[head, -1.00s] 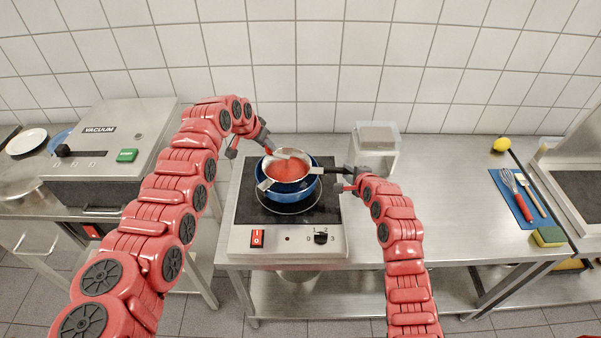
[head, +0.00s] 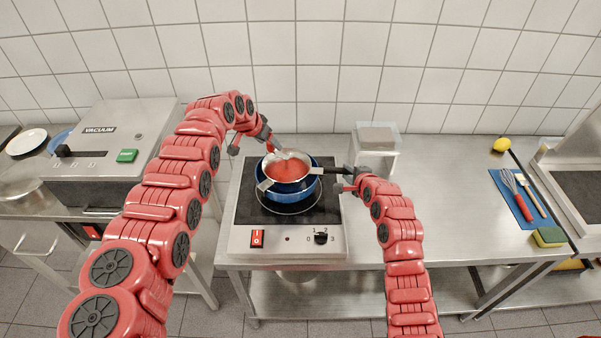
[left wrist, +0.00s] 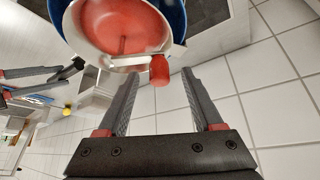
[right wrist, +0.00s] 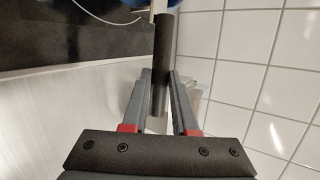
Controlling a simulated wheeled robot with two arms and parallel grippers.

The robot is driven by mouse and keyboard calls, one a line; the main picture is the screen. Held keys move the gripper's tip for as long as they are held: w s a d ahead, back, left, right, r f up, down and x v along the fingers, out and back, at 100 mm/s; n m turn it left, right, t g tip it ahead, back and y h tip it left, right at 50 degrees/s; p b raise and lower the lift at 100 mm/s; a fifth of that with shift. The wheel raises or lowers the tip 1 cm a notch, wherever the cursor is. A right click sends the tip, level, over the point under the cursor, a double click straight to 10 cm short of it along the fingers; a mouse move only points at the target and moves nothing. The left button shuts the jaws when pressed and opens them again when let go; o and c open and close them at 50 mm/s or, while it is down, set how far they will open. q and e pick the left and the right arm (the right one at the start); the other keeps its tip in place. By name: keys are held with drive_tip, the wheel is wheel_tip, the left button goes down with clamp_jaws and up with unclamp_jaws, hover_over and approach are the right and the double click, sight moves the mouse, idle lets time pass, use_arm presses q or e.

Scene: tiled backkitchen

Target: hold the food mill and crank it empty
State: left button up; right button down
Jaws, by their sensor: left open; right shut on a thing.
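The food mill (head: 291,173) holds red sauce and sits over a blue pot (head: 288,194) on the hotplate. Its dark handle (head: 330,170) points right. My right gripper (head: 350,179) is shut on this handle, which shows between its fingers in the right wrist view (right wrist: 161,75). The mill's bowl (left wrist: 120,30) shows red sauce in the left wrist view. The crank's red knob (left wrist: 159,70) stands at the bowl's rim. My left gripper (left wrist: 157,80) is open, with the knob between its fingertips in the picture; I cannot tell whether they touch.
The hotplate (head: 244,236) has a red switch and a dial. A vacuum machine (head: 100,150) is at left.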

idle(0.4)
use_arm(q)
drive_tip(key=shift+r, duration=4)
drive_tip(key=shift+c, duration=0.4)
drive_tip(key=shift+s+a+f, duration=0.75)
drive_tip(key=shift+s+a, duration=0.25)
drive_tip(key=shift+s, duration=0.8)
drive_tip(key=shift+x, duration=3.85)
